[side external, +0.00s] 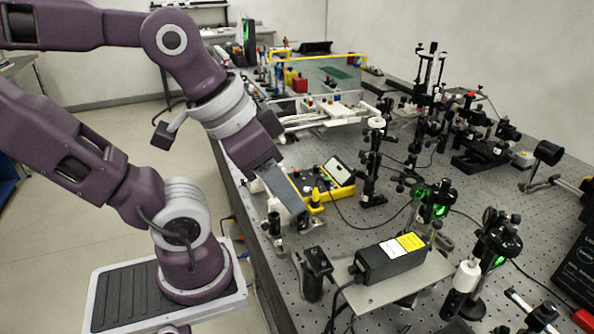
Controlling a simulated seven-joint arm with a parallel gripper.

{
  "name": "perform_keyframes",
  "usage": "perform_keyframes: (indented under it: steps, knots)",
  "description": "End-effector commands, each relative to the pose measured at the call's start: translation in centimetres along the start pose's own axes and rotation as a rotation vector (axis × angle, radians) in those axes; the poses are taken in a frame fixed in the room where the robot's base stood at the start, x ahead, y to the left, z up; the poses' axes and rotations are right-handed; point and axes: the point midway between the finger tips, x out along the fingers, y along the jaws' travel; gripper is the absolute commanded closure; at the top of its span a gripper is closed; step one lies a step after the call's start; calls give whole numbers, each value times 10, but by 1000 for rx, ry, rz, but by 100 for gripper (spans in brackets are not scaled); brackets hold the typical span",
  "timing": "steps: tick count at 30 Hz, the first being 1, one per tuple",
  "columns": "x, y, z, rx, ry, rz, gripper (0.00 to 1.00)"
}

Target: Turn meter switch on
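The meter (338,173) is a yellow box with a dark panel and a pale display. It sits on the perforated bench, just right of my gripper. Its switch is too small to make out, and the near left part of the meter is partly hidden by my gripper. My gripper (303,222) points down and to the right at the bench's left edge, in front of the meter in this view. Its fingertips are small and hard to separate from the parts behind, so I cannot tell whether they are open or touching anything.
A black box with a yellow label (392,257) lies on a metal plate in front. Optical posts (372,165) stand right of the meter, with a black cable running among them. A white tray (318,112) with cables lies behind. The bench (405,215) has some bare surface mid-right.

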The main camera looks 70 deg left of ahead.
Motion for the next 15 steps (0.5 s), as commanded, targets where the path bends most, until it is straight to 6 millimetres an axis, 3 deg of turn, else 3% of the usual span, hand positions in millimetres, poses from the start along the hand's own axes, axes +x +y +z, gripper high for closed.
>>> perform_keyframes:
  steps: [2,5,8,10,12,15]
  knots:
    - [2,-5,-11,-54,-20,-16,61]
    - [13,-32,-51,-264,-90,-75,61]
    - [42,-88,-99,-582,-178,-159,61]
    - [70,-140,-119,-809,-234,-216,61]
    - [100,-195,-125,-1024,-283,-269,61]
    - [137,-264,-113,-1279,-337,-328,61]
